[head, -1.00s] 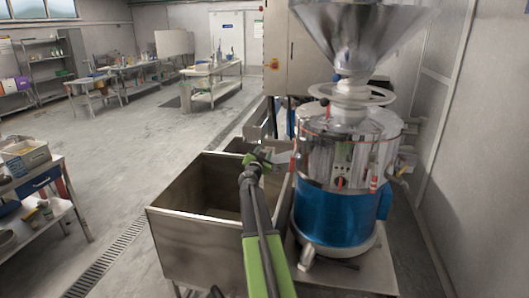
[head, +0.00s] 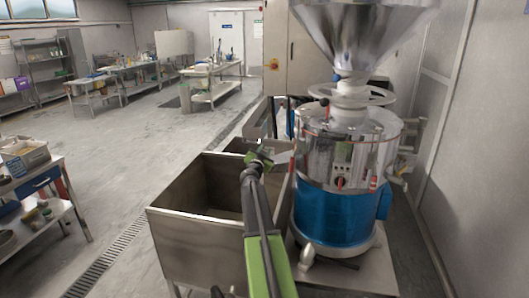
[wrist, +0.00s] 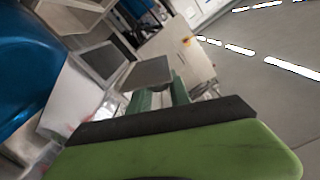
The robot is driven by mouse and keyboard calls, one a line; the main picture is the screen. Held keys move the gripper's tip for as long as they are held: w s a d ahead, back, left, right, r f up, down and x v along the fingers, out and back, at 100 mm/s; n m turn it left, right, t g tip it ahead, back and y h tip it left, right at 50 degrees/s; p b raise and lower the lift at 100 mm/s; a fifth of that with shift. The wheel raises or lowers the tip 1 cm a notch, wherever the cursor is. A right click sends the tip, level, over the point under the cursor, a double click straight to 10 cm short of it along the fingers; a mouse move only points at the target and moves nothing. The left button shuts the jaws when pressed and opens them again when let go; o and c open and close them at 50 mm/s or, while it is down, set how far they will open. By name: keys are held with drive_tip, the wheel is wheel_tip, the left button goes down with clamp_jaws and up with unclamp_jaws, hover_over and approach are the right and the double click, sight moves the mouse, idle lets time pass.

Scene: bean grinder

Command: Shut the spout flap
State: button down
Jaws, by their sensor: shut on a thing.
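The grinder (head: 340,215) stands at the right, with a blue lower body and a shiny steel upper drum. Its spout (head: 283,157) sticks out to the left, partly hidden by my gripper (head: 264,155). In the wrist view the pale spout has a dark square mouth (wrist: 103,61). A grey square flap (wrist: 148,71) stands swung out beside that mouth, at the tips of my green fingers. My gripper (wrist: 160,94) is shut on the flap; the exact contact is partly hidden by the fingers.
An open steel bin (head: 195,230) stands below and left of the spout, under my arm. A steel hopper (head: 355,25) tops the grinder. A wall is close on the right. The floor (head: 110,165) to the left is clear.

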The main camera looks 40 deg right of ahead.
drive_tip(key=shift+w+a+f+n+b, duration=0.2)
drive_tip(key=shift+w+f+n, duration=0.05)
drive_tip(key=shift+n, duration=0.45)
drive_tip(key=shift+w+a+f+n+b, duration=0.15)
drive_tip(key=shift+w+f+n+b, duration=0.1)
drive_tip(key=shift+n, duration=0.45)
drive_tip(key=n, duration=0.2)
drive_tip(key=f+n+b, duration=0.1)
drive_tip(key=shift+w+a+n, duration=0.3)
drive_tip(key=shift+w, duration=0.05)
drive_tip(key=n, duration=0.1)
drive_tip(key=f+n+b, duration=0.1)
drive_tip(key=shift+w+a+n, duration=0.1)
drive_tip(key=shift+w+n, duration=0.1)
drive_tip(key=shift+n, duration=0.1)
drive_tip(key=shift+s+d+f+n+b, duration=0.15)
drive_tip(key=shift+f+n+b, duration=0.65)
drive_tip(key=shift+n, duration=1.55)
drive_tip(key=shift+s+f+n+b, duration=0.2)
drive_tip(key=shift+f+n+b, duration=0.55)
drive_tip(key=shift+n, duration=1.55)
drive_tip(key=shift+s+d+f+n+b, duration=0.15)
drive_tip(key=shift+f+n+b, duration=0.65)
drive_tip(key=shift+n, duration=1.55)
drive_tip(key=shift+s, duration=0.1)
